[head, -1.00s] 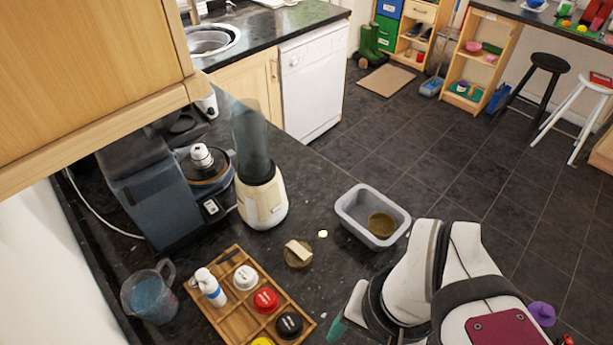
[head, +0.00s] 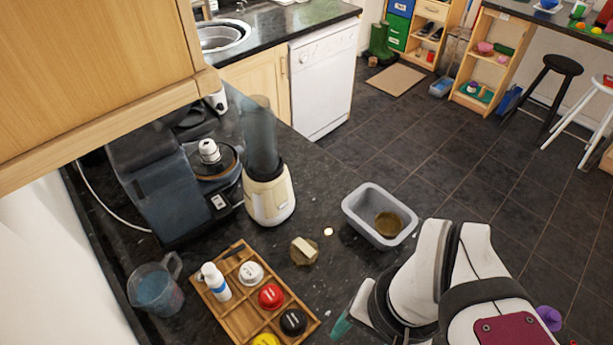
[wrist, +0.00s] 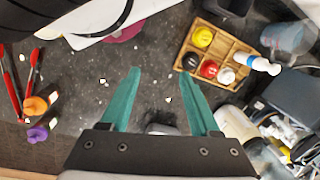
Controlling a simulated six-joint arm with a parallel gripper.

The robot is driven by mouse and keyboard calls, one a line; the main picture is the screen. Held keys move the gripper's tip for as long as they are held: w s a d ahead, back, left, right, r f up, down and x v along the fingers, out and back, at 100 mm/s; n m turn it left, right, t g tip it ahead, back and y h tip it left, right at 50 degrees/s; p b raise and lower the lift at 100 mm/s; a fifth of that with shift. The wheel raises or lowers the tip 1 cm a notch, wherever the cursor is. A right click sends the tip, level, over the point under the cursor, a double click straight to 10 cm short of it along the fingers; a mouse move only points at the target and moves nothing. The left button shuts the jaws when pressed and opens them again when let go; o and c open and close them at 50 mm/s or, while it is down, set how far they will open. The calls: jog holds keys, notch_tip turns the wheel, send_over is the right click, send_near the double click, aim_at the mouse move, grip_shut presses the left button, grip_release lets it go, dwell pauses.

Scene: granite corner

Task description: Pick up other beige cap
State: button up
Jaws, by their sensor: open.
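A round tan-beige cap (head: 304,251) with a paler block-like top lies on the dark counter between the blender and the tray. Another round brownish-beige piece (head: 388,224), perhaps the other cap, lies inside the grey tub (head: 353,211). My gripper (wrist: 159,73) is open and empty in the wrist view, its teal fingers spread above the counter. In the head view it is mostly hidden by my arm, with a teal finger showing low centre, to the front right of the cap on the counter. I cannot make out either cap in the wrist view.
A wooden tray (head: 243,303) holds white, red, black and yellow caps and a white bottle. The blender (head: 268,197), coffee machine (head: 165,190) and jug (head: 156,289) stand left. Red tongs (wrist: 33,66) lie left in the wrist view. Counter around the loose cap is mostly clear.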

aim_at(296, 241)
jog(key=w+a+f+m+g+y, duration=0.1)
jog(key=w+a+m+g+y, duration=0.15)
jog(key=a+y, duration=0.6)
jog(key=w+a+f+m+t+y, duration=0.3)
jog(key=w+a+m+t+y, duration=0.15)
jog(key=w+m, duration=0.45)
jog(key=w+d+f+m+t+h, duration=0.1)
jog(key=w+d+f+m+t, duration=0.1)
jog(key=w+f+m, duration=0.1)
jog(key=w+d+f+m+t+h, duration=0.2)
jog(key=w+d+f+m+t, duration=0.1)
jog(key=f, duration=0.3)
jog(key=w+d+f+m+t+h, duration=0.2)
jog(key=w+f+m, duration=0.1)
jog(key=w+f, duration=0.1)
jog(key=shift+d+f+m+t, duration=0.3)
jog(key=shift+f+m, duration=0.05)
jog(key=shift+f, duration=0.25)
jog(key=x, duration=0.7)
jog(key=shift+w+f, duration=0.15)
jog(key=shift+f, duration=0.15)
grip_shut()
